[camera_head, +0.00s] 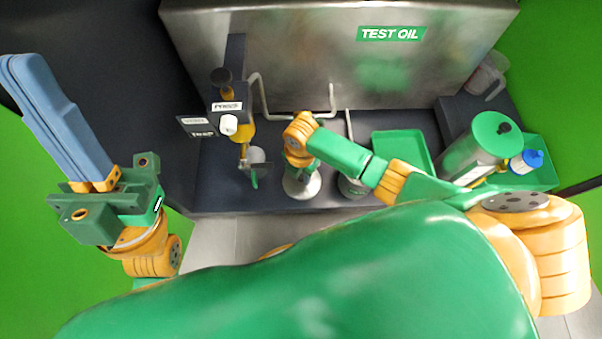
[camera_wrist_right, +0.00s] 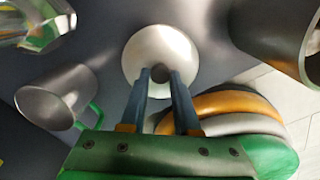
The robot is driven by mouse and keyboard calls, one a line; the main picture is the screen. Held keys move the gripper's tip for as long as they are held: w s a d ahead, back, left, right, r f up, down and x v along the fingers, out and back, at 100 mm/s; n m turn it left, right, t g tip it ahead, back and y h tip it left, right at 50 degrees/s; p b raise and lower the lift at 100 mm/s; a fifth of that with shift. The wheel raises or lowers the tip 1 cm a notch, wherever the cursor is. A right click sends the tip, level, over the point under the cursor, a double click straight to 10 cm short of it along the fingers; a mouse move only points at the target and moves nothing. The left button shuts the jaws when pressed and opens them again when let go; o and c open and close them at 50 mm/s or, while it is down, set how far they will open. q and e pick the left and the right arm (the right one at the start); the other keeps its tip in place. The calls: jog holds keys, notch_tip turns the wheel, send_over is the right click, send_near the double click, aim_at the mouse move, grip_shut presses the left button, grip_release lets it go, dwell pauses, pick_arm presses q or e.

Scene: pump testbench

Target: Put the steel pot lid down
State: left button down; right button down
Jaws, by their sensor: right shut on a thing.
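The steel pot lid (camera_wrist_right: 160,48) is a pale round disc with a dark knob, in the upper middle of the right wrist view. My right gripper (camera_wrist_right: 162,78) has its two blue fingers shut on the knob. In the head view the lid (camera_head: 302,186) shows below my right wrist, over the dark bench near its front edge. My right arm partly covers it, and I cannot tell whether its rim touches the bench. My left gripper (camera_head: 22,66) is held up at the far left, fingers together, apart from everything and empty.
A steel pot (camera_head: 352,187) stands just right of the lid. A steel mug (camera_wrist_right: 48,105) with a green handle is on its other side. A green tray (camera_head: 402,147), a large green-topped canister (camera_head: 484,148) and a blue-capped bottle (camera_head: 527,161) stand further right.

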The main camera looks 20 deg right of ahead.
jog(key=shift+f, duration=0.15)
jog(key=c, duration=0.6)
grip_release()
jog(key=shift+c, duration=0.2)
